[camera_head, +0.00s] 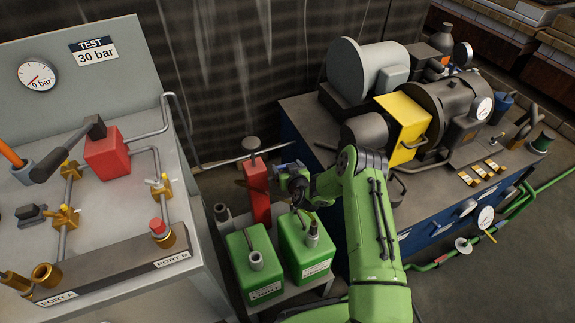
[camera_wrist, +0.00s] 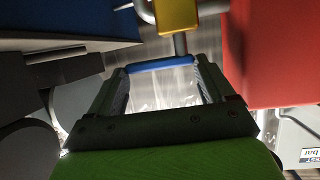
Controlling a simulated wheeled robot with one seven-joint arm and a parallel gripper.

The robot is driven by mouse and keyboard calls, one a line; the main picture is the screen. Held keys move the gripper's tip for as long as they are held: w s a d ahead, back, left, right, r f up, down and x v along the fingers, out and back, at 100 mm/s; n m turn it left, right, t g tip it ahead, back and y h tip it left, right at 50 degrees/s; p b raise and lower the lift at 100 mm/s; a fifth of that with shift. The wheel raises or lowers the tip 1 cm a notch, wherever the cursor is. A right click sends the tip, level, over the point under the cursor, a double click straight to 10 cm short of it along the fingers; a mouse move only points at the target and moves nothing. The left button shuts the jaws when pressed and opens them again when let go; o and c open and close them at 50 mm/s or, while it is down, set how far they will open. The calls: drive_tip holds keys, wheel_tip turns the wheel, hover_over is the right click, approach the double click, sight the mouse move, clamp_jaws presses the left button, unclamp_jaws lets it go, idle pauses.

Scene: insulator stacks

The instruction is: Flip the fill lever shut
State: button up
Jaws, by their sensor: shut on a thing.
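The blue handle of a lever (camera_wrist: 160,65) spans between the fingertips of my gripper (camera_wrist: 161,72) in the wrist view. A grey stem (camera_wrist: 180,42) joins its right end to a yellow valve body (camera_wrist: 178,15) just above. I take this blue handle to be the fill lever. My gripper is shut on it, with a fingertip at each end. In the head view, my gripper (camera_head: 294,184) is low beside the red post (camera_head: 256,192), at the end of my green arm.
Two green canisters (camera_head: 256,272) stand below and beside my gripper. A test bench (camera_head: 105,258) with gauge and red-handled valves is at left. A blue-sided machine bench (camera_head: 420,236) with a yellow box (camera_head: 402,128) is at right. In the wrist view, a red block (camera_wrist: 268,55) is close at right.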

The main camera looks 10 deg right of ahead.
drive_tip(key=m+h+p, duration=0.1)
drive_tip(key=h+p, duration=0.1)
drive_tip(key=p, duration=0.1)
drive_tip(key=a+m+h+p, duration=0.1)
drive_tip(key=m+p, duration=0.1)
drive_tip(key=p, duration=0.1)
drive_tip(key=m+h+p, duration=0.2)
drive_tip(key=p, duration=0.1)
drive_tip(key=shift+s+a+r+g+h, duration=0.25)
drive_tip(key=shift+s+g+h, duration=0.05)
drive_tip(key=shift+s, duration=0.1)
drive_tip(key=shift+d+m+h+p, duration=0.3)
drive_tip(key=shift+m+h+p, duration=0.1)
drive_tip(key=shift+m, duration=0.1)
drive_tip(key=shift+s+f+g+h, duration=0.15)
drive_tip(key=shift+g+h, duration=0.15)
drive_tip(key=shift+g, duration=0.1)
drive_tip(key=shift+d+m, duration=0.1)
drive_tip(key=shift+m, duration=0.2)
drive_tip(key=shift+c, duration=0.2)
drive_tip(key=shift+s+f, duration=0.1)
drive_tip(key=o, duration=1)
drive_tip(key=shift+c, duration=0.2)
